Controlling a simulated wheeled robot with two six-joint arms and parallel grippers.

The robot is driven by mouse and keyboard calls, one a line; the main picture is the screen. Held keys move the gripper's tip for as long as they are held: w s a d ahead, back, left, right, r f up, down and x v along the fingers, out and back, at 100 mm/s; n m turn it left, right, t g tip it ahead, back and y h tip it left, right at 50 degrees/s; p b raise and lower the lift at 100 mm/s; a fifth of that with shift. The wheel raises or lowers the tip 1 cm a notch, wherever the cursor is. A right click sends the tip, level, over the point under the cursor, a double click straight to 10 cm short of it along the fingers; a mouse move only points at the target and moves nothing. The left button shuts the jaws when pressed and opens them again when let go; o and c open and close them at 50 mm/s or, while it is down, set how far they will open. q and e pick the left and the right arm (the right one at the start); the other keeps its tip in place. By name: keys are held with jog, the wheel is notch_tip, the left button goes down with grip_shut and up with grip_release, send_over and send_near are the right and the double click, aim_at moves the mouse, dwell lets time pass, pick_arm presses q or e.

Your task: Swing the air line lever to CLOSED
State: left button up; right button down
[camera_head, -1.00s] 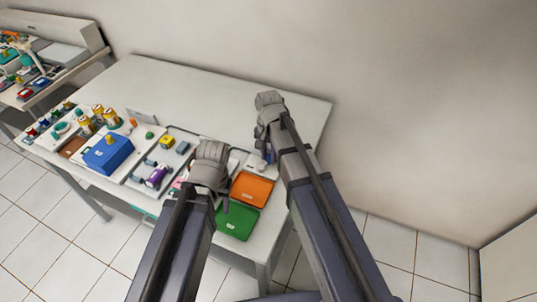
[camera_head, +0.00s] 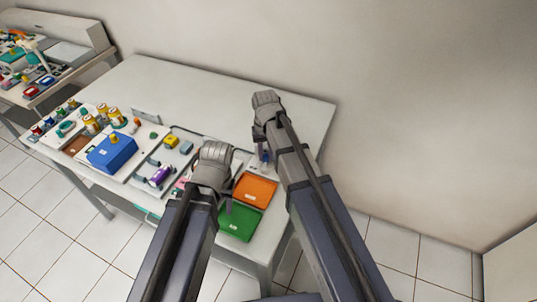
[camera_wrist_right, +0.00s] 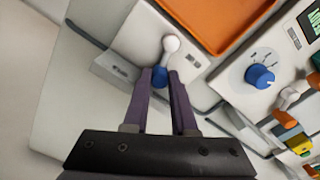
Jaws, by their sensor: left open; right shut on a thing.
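The lettering by the lever is too small to read.
An orange tray (camera_head: 255,190) and a green tray (camera_head: 238,221) lie between my arms. A blue dial (camera_wrist_right: 259,76) is right of the lever in the wrist view. A blue box (camera_head: 112,152) and several small items fill the left half. The table's back strip (camera_head: 210,95) is clear.

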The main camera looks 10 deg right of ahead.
jog(key=shift+w+a+n, duration=0.1)
jog(key=shift+a+n, duration=0.2)
jog(key=shift+n, duration=0.5)
jog(key=shift+a+n, duration=0.25)
jog(key=shift+n, duration=0.55)
jog(key=c, duration=0.7)
grip_release()
jog(key=shift+a, duration=0.1)
